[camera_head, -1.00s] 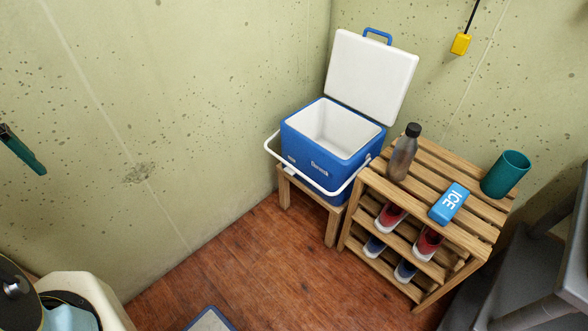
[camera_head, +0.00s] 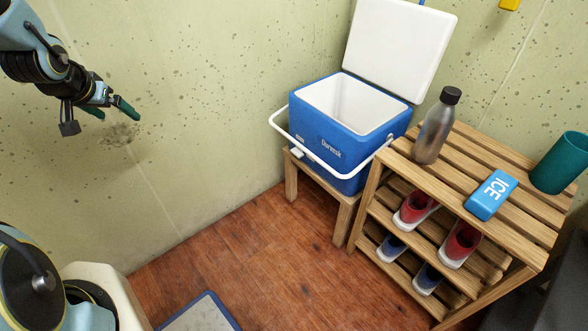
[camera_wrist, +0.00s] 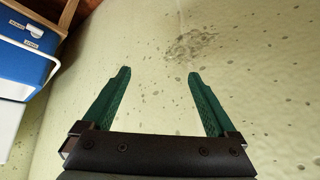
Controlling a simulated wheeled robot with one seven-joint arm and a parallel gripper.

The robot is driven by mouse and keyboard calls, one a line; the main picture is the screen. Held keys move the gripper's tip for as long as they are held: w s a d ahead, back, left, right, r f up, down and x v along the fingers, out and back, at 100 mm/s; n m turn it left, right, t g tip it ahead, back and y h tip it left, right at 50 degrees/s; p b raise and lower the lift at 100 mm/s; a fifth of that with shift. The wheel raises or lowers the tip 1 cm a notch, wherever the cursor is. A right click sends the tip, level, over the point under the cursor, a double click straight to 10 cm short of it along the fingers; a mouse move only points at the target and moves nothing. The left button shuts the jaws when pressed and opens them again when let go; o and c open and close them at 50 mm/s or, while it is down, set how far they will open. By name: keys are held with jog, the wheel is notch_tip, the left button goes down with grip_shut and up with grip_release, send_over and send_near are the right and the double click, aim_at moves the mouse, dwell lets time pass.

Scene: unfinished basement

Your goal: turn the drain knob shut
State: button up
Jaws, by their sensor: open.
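The blue cooler (camera_head: 345,150) stands on a small wooden stool, its white lid (camera_head: 398,45) raised and its inside empty as far as I see. A small white drain knob (camera_head: 297,153) sits low near its left corner. In the wrist view the cooler (camera_wrist: 18,68) is upside down at the left edge, with the knob (camera_wrist: 36,30) and two small labels too small to read. My gripper (camera_head: 110,108) is open and empty by the wall, well left of the cooler. Its green fingers (camera_wrist: 158,73) point at bare wall in the wrist view.
A slatted wooden rack (camera_head: 470,160) right of the cooler holds a bottle (camera_head: 436,128), an ice pack (camera_head: 492,194), a teal cup (camera_head: 560,163) and shoes below. The cooler's white handle (camera_head: 330,172) hangs across its front. Floor before the stool is clear, except a blue-edged mat (camera_head: 203,314).

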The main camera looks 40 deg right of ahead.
jog(key=w+d+f+m+h+b, duration=0.1)
jog(key=d+f+m+h+b, duration=0.1)
jog(key=d+f+b, duration=0.45)
jog(key=m+g+h+b, duration=0.75)
jog(key=h+b, duration=0.45)
jog(key=b, duration=1)
send_near(294, 154)
jog(key=shift+t, duration=0.35)
jog(key=d+b, duration=0.1)
jog(key=d, duration=0.1)
jog(key=d+b, duration=0.1)
jog(key=d, duration=0.2)
jog(key=s+d+b, duration=0.1)
jog(key=d+b, duration=0.1)
jog(key=d, duration=0.1)
jog(key=shift+d, duration=0.7)
